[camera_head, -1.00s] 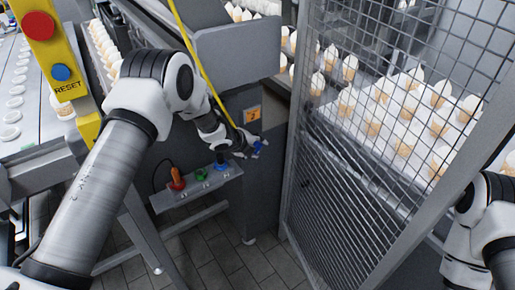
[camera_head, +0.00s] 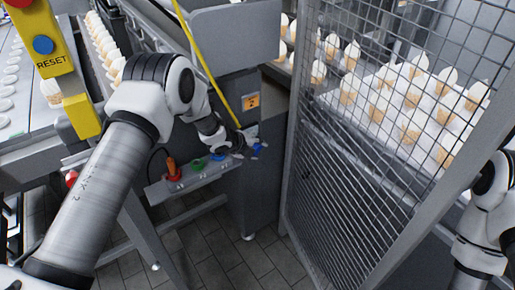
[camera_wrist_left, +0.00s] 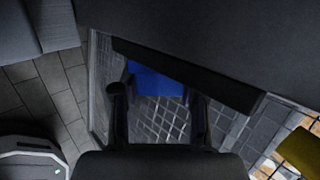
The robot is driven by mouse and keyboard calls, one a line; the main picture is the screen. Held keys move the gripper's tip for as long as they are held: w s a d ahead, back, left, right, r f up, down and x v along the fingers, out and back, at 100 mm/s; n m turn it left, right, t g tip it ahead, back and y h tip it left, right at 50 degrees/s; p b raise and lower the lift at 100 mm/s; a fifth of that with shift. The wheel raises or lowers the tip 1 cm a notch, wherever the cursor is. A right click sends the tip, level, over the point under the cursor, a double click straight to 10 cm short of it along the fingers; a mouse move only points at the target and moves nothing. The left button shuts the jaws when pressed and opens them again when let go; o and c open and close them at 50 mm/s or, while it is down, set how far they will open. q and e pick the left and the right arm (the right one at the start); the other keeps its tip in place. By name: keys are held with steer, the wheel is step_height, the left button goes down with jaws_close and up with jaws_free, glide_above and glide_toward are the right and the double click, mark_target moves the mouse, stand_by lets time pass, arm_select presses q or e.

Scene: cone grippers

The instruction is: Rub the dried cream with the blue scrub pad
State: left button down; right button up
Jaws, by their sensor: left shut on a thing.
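The blue scrub pad (camera_head: 258,149) is in my left gripper (camera_head: 250,141), beside the grey machine cabinet below the orange label. In the left wrist view the blue pad (camera_wrist_left: 155,83) lies between the two dark fingers of my left gripper (camera_wrist_left: 158,105), close under a dark grey surface with a black strip. I cannot tell whether the pad touches that surface. The dried cream cannot be made out in either view. My right arm shows at the right edge of the head view, but its gripper is out of the picture.
A small shelf (camera_head: 190,184) with red, green and blue items sits below my left gripper. A wire mesh fence (camera_head: 375,150) stands to the right, with rows of cones behind it. A yellow RESET box (camera_head: 45,50) and a conveyor are at left. Tiled floor is open below.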

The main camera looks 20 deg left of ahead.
arm_select(q)
steer(key=shift+s+f+b, duration=0.2)
steer(key=shift+f+b, duration=0.15)
steer(key=shift+f, duration=0.1)
steer(key=s+d+b, duration=0.1)
steer(key=d+b, duration=0.1)
steer(key=s+d+b, duration=0.1)
steer(key=s+d, duration=0.1)
steer(key=shift+s+d+r+b, duration=0.1)
steer(key=shift+s+d+b, duration=0.1)
steer(key=shift+b, duration=0.15)
steer(key=shift+s+d+b, duration=0.45)
steer(key=shift+d+b, duration=0.05)
steer(key=shift+d, duration=0.1)
steer(key=shift+s+d+b, duration=0.4)
steer(key=shift+d+b, duration=0.05)
steer(key=shift+d, duration=0.15)
steer(key=shift+r, duration=0.1)
